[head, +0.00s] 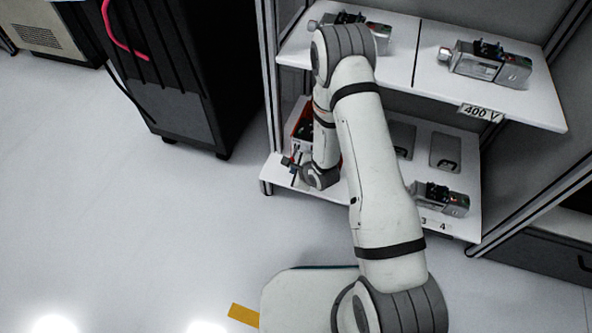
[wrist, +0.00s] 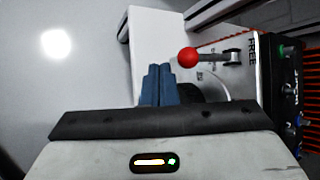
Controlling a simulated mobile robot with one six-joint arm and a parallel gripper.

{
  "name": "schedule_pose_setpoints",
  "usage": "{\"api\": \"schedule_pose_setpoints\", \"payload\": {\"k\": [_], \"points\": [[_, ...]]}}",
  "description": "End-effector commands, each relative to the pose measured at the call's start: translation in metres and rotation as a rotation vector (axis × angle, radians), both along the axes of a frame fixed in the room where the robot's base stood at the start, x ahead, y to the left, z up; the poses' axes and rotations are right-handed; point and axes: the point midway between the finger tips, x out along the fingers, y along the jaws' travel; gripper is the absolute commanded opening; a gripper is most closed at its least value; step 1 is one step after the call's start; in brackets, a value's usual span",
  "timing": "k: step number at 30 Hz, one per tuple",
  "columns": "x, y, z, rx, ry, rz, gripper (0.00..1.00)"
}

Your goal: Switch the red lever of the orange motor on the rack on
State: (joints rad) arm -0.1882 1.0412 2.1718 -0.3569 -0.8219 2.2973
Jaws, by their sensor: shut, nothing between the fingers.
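The red lever shows in the wrist view as a red ball knob (wrist: 188,57) on a short metal stem. The stem runs right to a pivot on a light plate beside the word FREE. The orange motor (wrist: 311,110) shows at the right edge with orange ribs and a dark panel with knobs. In the head view the orange motor (head: 296,126) is on the lower shelf, partly hidden by my arm. My gripper (wrist: 158,70) has its blue fingers shut and empty, just left of and below the red knob in the picture, apart from it. It also shows in the head view (head: 288,162).
The rack's lower shelf (head: 272,171) also holds a grey motor (head: 440,198) at the right. The upper shelf (head: 402,62) carries a grey motor (head: 487,65) and another partly behind my arm. A black cabinet (head: 185,75) stands left of the rack. The floor in front is clear.

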Motion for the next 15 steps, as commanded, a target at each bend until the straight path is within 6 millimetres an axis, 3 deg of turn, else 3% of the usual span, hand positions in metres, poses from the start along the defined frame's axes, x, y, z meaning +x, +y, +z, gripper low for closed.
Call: {"api": "schedule_pose_setpoints", "payload": {"k": [15], "points": [[0.000,0.000,0.011,0.000,0.000,0.000,0.00]]}}
